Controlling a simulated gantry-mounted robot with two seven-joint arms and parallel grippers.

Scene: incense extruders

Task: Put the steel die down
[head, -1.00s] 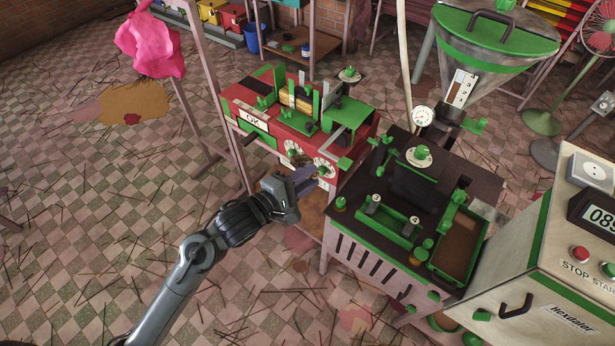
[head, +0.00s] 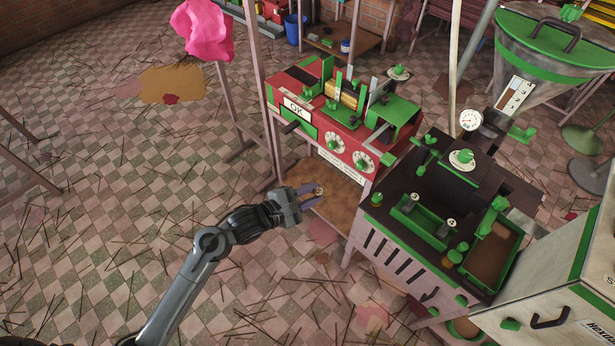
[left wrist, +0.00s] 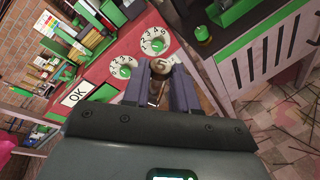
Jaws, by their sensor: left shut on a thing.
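My left gripper (head: 312,193) is shut on a small steel die (head: 319,190) and holds it in the air in front of the red machine. In the left wrist view the die (left wrist: 161,66) shows between the two fingers, its round pale top marked with what looks like a 5. The fingers hide part of its body. A green rack (head: 424,222) on the dark-topped bench to the right holds two similar small steel pieces with numbered round tops (head: 407,207). My right gripper is not in view.
The red machine (head: 340,140) with two white dials and an OK plate stands behind the gripper. The dark-topped bench (head: 395,185) has a green-rimmed brown tray (head: 492,257) on its right. Thin sticks litter the checkered floor.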

